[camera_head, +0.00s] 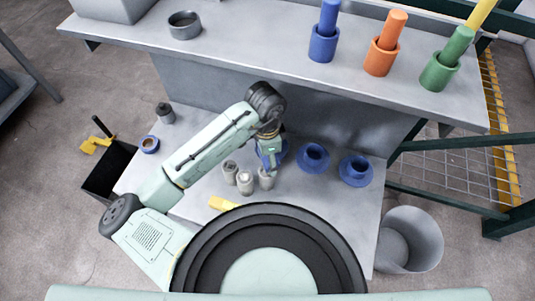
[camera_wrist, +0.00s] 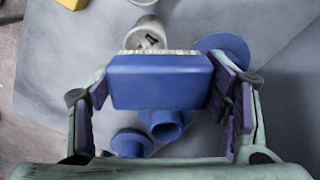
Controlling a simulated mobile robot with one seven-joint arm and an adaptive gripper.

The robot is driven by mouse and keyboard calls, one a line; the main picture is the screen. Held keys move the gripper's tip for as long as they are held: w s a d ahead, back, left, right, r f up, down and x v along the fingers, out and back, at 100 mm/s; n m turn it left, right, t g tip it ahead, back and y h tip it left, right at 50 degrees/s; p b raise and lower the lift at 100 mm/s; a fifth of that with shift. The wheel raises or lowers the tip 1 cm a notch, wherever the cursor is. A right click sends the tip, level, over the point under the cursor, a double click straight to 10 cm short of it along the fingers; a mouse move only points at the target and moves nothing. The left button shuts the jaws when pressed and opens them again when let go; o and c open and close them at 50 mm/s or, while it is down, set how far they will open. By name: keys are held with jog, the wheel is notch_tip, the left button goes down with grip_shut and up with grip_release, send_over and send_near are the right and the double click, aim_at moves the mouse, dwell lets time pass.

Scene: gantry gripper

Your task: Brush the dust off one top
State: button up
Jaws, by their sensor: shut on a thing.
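My gripper (camera_head: 270,160) is low over the lower grey table. In the wrist view its jaws (camera_wrist: 162,100) are shut on a blue block-shaped brush (camera_wrist: 160,82), with pale bristles along its far edge. A short grey cylinder (camera_wrist: 145,32) with dark marks on its top shows just beyond the bristles. I cannot tell whether the bristles touch it.
Blue flanged cups (camera_head: 313,157) (camera_head: 355,170) stand right of the gripper. A yellow block (camera_head: 222,203) lies near the front. A raised shelf (camera_head: 230,47) with coloured cylinders runs behind; a grey bin (camera_head: 425,240) stands right.

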aim_at(264, 177)
jog(key=shift+f+b, duration=0.9)
jog(key=shift+f, duration=0.15)
dwell(0.4)
jog(key=shift+s, duration=0.1)
jog(key=shift+s+a+r+b, duration=0.1)
jog(key=shift+s+a+b, duration=0.2)
jog(key=shift+s, duration=0.6)
jog(key=shift+s+a+b, duration=0.25)
jog(key=shift+s+a, duration=0.05)
jog(key=shift+s, duration=0.6)
jog(key=shift+w+d, duration=0.25)
jog(key=shift+w, duration=0.4)
jog(key=shift+w+d, duration=0.2)
jog(key=shift+w, duration=0.45)
jog(key=shift+w+d+f, duration=0.15)
jog(key=shift+w+f, duration=0.15)
jog(key=shift+w, duration=0.3)
jog(key=shift+c, duration=1.1)
jog(key=shift+r, duration=0.1)
jog(key=shift+r+p, duration=2.5)
jog(key=shift+r, duration=0.45)
jog(key=shift+r, duration=0.1)
